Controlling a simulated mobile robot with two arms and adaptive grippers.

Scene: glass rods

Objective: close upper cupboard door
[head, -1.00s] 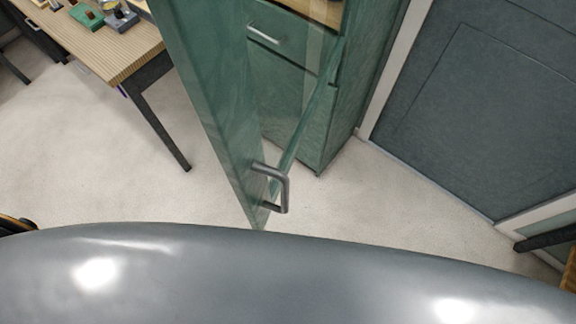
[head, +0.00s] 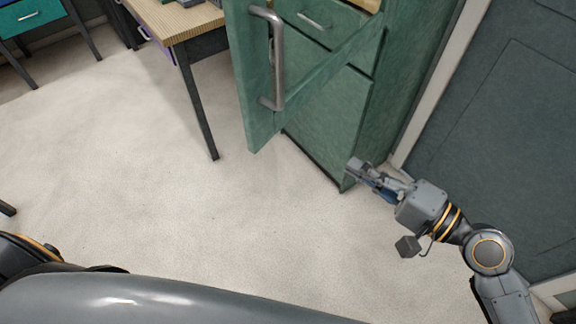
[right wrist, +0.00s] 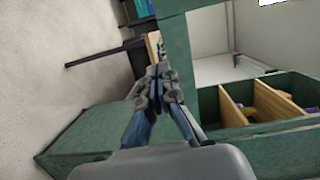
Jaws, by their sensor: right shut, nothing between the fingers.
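The upper cupboard door (head: 256,104) is green-framed with a glass pane and stands open, swung out from the green cupboard (head: 335,110) in the head view. Its grey bar handle (head: 279,60) is on the side facing me. My right gripper (head: 358,166) is shut and empty. In the head view it appears to the right of the door and below it, by the cupboard's lower right corner, apart from the handle. In the right wrist view its fingers (right wrist: 156,80) are together, with green cupboard parts and wooden shelves (right wrist: 240,103) beyond. My left gripper is not in view.
A wooden-topped table (head: 180,22) with dark legs stands left of the door. A grey-green room door (head: 500,130) with a pale frame is at the right. The pale floor between is clear.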

